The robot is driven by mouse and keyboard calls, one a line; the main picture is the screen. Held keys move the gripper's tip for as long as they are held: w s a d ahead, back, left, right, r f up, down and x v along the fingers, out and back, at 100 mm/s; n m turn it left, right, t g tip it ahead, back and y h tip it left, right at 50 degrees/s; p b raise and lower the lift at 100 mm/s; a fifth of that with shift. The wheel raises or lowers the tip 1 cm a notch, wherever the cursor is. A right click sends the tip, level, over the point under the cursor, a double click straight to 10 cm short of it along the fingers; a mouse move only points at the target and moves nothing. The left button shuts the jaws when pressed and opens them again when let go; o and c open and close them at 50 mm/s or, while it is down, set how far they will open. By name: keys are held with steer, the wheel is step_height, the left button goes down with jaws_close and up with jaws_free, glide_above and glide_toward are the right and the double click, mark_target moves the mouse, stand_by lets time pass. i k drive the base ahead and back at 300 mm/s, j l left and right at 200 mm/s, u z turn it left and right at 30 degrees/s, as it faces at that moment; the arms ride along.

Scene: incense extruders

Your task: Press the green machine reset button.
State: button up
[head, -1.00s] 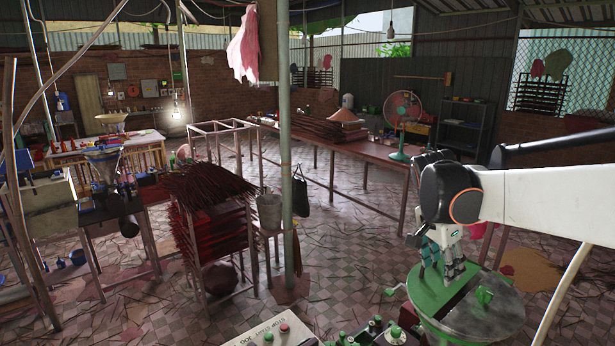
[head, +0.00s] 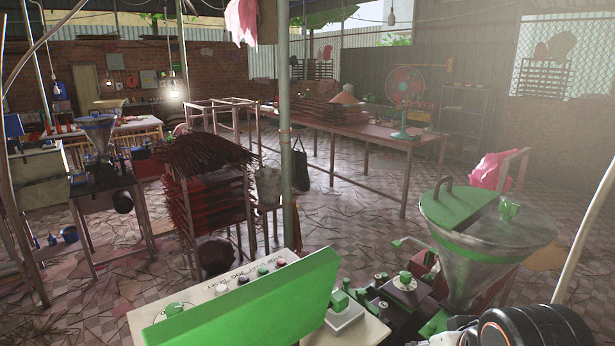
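The green machine (head: 480,255) stands at the lower right, with a grey funnel and a half-open green lid. To its left is a white control box (head: 205,302) with small lettering and a row of buttons. A red button (head: 280,263) is at its far end, darker and pale ones follow, and a green button (head: 173,309) is nearest. A raised green panel (head: 255,308) hides part of the box. My arm's black joint shows at the bottom right; my gripper's fingers are out of sight.
A green knob on a pale block (head: 343,312) and a metal mechanism (head: 404,286) stand between box and funnel. A metal post (head: 285,130) rises behind the box. A rack of dark incense sticks (head: 207,185) stands further left. Tiled floor lies open behind.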

mark_target(222, 288)
steer(key=l+u, duration=0.4)
steer(key=k+l+u, duration=0.1)
steer(key=l+u, duration=0.35)
steer(key=l, duration=0.15)
steer(key=k+l+u, duration=0.15)
steer(key=l+u, duration=0.25)
steer(key=i+l+u, duration=0.2)
steer(key=l+u, duration=0.15)
steer(key=i+l+u, duration=0.1)
steer(key=l+u, duration=0.2)
steer(key=l, duration=0.15)
steer(key=i+l+u, duration=0.1)
steer(key=l+u, duration=0.25)
steer(key=l, duration=0.1)
